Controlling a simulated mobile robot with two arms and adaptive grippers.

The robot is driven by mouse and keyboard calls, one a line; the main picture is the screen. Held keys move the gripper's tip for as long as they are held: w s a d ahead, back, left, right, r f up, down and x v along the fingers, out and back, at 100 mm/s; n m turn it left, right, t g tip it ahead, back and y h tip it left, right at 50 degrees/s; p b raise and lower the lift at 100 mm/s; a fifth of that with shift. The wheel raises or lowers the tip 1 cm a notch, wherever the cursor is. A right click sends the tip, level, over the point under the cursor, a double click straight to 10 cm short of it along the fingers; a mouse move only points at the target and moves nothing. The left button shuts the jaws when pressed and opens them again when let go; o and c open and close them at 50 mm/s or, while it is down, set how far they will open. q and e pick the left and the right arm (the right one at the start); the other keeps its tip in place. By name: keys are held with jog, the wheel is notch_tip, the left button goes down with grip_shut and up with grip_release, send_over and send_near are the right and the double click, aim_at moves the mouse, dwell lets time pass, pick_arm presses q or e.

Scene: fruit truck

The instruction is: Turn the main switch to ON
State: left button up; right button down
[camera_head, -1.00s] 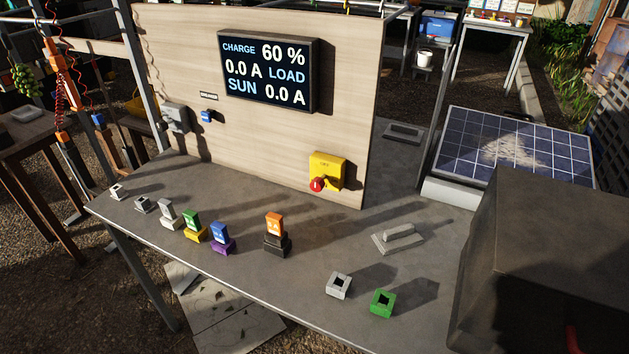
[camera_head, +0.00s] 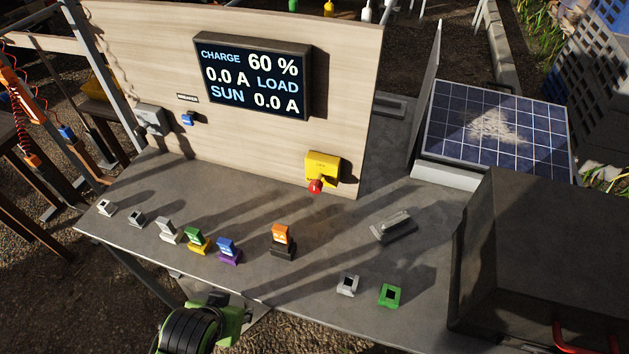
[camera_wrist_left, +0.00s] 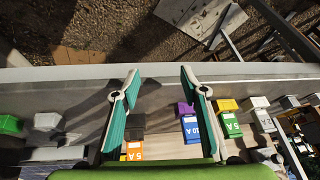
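The yellow switch box (camera_head: 322,166) is mounted low on the right part of the wooden panel. Its red knob (camera_head: 315,186) sticks out at the lower front; the label above it is too small to read. In the left wrist view my left gripper (camera_wrist_left: 158,85) is open and empty, its teal fingers spread above the table. In the head view only a green and black part of my arm shows at the bottom, below the table's front edge and well away from the switch. My right gripper is not in view.
The display (camera_head: 254,75) reads charge 60 %, load 0.0 A, sun 0.0 A. A blue breaker (camera_head: 188,119) sits left on the panel. Orange (camera_head: 281,237), blue (camera_head: 228,250) and green (camera_head: 195,239) fuses stand on the table (camera_head: 330,225). A dark box (camera_head: 535,250) stands at the right.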

pick_arm(q)
notch_tip(320, 180, up, 5)
jog(key=w, duration=0.1)
jog(key=m+t+h+p, duration=0.1)
jog(key=m+t+h, duration=0.2)
jog(key=t, duration=0.5)
send_near(315, 189)
jog(key=p+x, duration=0.2)
jog(key=x, duration=0.6)
jog(key=shift+r, duration=0.1)
jog(key=shift+x, duration=0.9)
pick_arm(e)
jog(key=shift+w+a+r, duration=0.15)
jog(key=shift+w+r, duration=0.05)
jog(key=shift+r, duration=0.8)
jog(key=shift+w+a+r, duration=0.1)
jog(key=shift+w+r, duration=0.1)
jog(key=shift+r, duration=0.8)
pick_arm(q)
jog(key=shift+c, duration=0.5)
jog(key=c, duration=1)
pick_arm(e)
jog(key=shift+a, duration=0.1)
